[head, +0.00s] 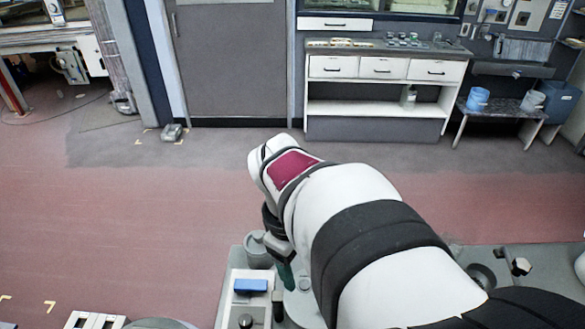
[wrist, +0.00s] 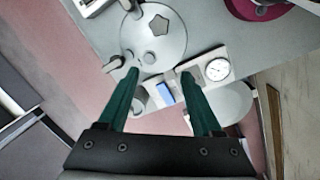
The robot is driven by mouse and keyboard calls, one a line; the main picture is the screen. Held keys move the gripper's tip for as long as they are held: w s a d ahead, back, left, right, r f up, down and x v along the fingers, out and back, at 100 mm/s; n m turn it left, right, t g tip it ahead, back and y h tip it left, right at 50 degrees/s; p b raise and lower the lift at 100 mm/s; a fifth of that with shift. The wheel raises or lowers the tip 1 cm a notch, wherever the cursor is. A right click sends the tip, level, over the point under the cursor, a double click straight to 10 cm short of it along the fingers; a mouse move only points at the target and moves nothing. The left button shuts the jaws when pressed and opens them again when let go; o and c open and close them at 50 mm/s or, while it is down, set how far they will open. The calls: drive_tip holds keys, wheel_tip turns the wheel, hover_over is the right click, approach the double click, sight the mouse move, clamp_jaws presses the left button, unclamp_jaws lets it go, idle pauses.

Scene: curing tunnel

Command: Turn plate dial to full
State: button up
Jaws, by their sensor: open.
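Beyond the tips is a round grey plate (wrist: 175,42) with a star-shaped knob (wrist: 159,24) and a small round knob (wrist: 148,58). A white round gauge (wrist: 217,70) is just right of the right finger. I cannot tell which of these round parts is the plate dial, nor read its setting. In the head view, a green finger (head: 286,276) shows beside the white panel (head: 236,308); my arm hides the rest of the gripper.
A blue block (head: 250,286) sits on the panel; it also shows between the fingers in the wrist view (wrist: 165,93). A grey cup (head: 258,250) stands behind it. A dark-red round part (wrist: 258,8) lies at the top right. A white cabinet (head: 385,90) stands far back.

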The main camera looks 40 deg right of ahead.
drive_tip(key=s+d+f+n+g+h, duration=0.15)
drive_tip(key=s+d+n, duration=0.3)
drive_tip(key=d, duration=0.75)
drive_tip(key=s+d+f+n+g+h, duration=0.15)
drive_tip(key=s+d+n, duration=0.3)
drive_tip(key=d, duration=0.75)
drive_tip(key=shift+y, duration=0.5)
drive_tip(key=x, duration=1)
drive_tip(key=w+x, duration=0.1)
drive_tip(key=x, duration=0.4)
drive_tip(key=shift+s+a+f, duration=0.1)
drive_tip(key=shift+a+f, duration=0.05)
drive_tip(key=shift+f, duration=0.4)
clamp_jaws()
